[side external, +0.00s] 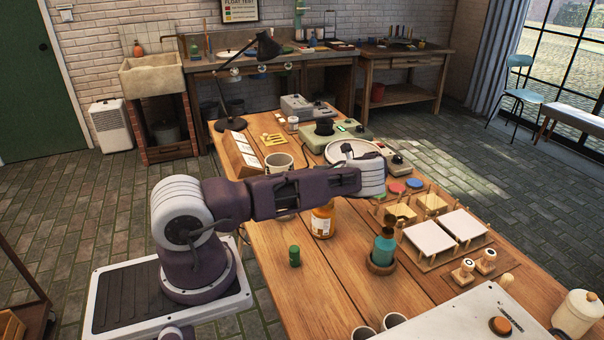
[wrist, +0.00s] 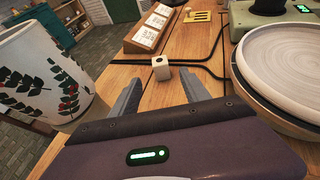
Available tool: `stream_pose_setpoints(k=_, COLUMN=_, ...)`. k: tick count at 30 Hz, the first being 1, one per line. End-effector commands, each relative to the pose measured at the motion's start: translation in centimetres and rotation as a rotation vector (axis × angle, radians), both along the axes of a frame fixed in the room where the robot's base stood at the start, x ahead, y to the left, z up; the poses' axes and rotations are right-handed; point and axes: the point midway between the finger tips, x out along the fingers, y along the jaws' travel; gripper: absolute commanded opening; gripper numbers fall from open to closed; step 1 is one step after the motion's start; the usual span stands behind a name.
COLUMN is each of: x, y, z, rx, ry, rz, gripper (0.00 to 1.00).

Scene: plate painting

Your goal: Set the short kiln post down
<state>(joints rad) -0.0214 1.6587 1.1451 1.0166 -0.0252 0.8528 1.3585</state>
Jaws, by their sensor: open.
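The short kiln post, a small pale block with a dark hole in its top (wrist: 161,68), stands upright on the wooden table in the wrist view. My gripper (wrist: 162,82) is open, with one finger to each side of the picture. The post shows in the gap, just beyond the fingertips, and neither finger appears to touch it. In the side view my arm reaches over the table, and I cannot make out the fingers or the post there.
A leaf-painted mug (wrist: 42,75) stands close on the left and a pale round plate on a wheel (wrist: 285,60) close on the right. A black cable (wrist: 205,66) runs by the post. A wooden tile rack (wrist: 152,28) and a yellow slotted piece (wrist: 198,16) lie beyond.

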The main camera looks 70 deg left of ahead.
Motion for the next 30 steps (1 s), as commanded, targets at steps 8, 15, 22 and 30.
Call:
stream_pose_setpoints(k=8, x=-0.4, y=-5.6, z=8.6, rx=-0.145, ry=-0.485, rz=0.334, gripper=0.54)
stream_pose_setpoints(k=15, x=-2.2, y=-20.8, z=20.3, rx=-0.507, ry=-1.003, rz=0.729, gripper=0.54)
stream_pose_setpoints(k=22, x=-11.9, y=-36.5, z=30.7, rx=-0.854, ry=-1.261, rz=0.886, gripper=0.54)
stream_pose_setpoints(k=30, x=-23.2, y=-43.7, z=30.9, rx=-0.975, ry=-1.427, rz=0.88, gripper=0.54)
